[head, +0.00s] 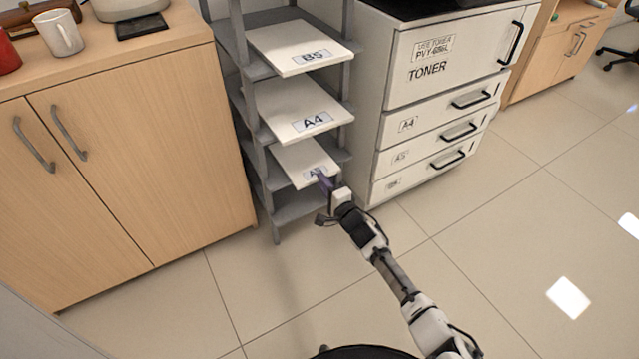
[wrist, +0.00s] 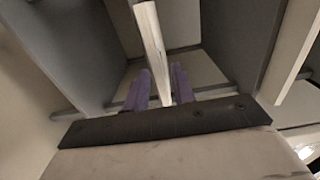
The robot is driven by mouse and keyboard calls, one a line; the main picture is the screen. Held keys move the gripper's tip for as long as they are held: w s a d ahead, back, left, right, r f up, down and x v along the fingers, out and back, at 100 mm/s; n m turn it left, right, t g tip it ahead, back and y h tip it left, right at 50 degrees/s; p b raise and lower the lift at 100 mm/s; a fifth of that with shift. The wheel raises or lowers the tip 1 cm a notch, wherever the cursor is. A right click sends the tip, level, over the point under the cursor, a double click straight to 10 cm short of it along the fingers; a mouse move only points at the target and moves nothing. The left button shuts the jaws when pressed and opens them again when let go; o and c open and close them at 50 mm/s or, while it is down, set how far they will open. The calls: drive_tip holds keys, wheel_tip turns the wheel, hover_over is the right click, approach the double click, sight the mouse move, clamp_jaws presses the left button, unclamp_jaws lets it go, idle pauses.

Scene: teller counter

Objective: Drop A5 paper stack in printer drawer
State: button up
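The A5 paper stack (head: 300,160) is white and lies on the lower shelf of the grey rack, its front label partly covered by my gripper. My gripper (head: 322,181) is at the stack's front edge. In the wrist view, the purple fingers of my gripper (wrist: 160,88) stand apart on either side of the stack's edge (wrist: 151,40). A narrow gap seems to show on the left; the right finger is very close to the stack. The printer (head: 385,100) stands right of the rack. Its middle drawer (head: 425,153), marked A5, is closed.
The B5 stack (head: 295,45) and A4 stack (head: 300,105) lie on the shelves above. A grey rack post (head: 346,60) stands close by. A wooden cabinet (head: 140,140) is on the left. The tiled floor (head: 480,250) before the printer is clear.

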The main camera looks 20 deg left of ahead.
drive_tip(key=shift+b+x, duration=0.3)
drive_tip(key=shift+x, duration=0.6)
drive_tip(key=shift+c, duration=0.3)
clamp_jaws()
drive_tip(key=s+d+r+p, duration=0.7)
drive_tip(key=s+d+p, duration=0.1)
drive_tip(key=d+p, duration=0.3)
drive_tip(key=shift+s+r+p, duration=0.25)
drive_tip(key=shift+s+p, duration=0.05)
drive_tip(key=shift+p, duration=0.55)
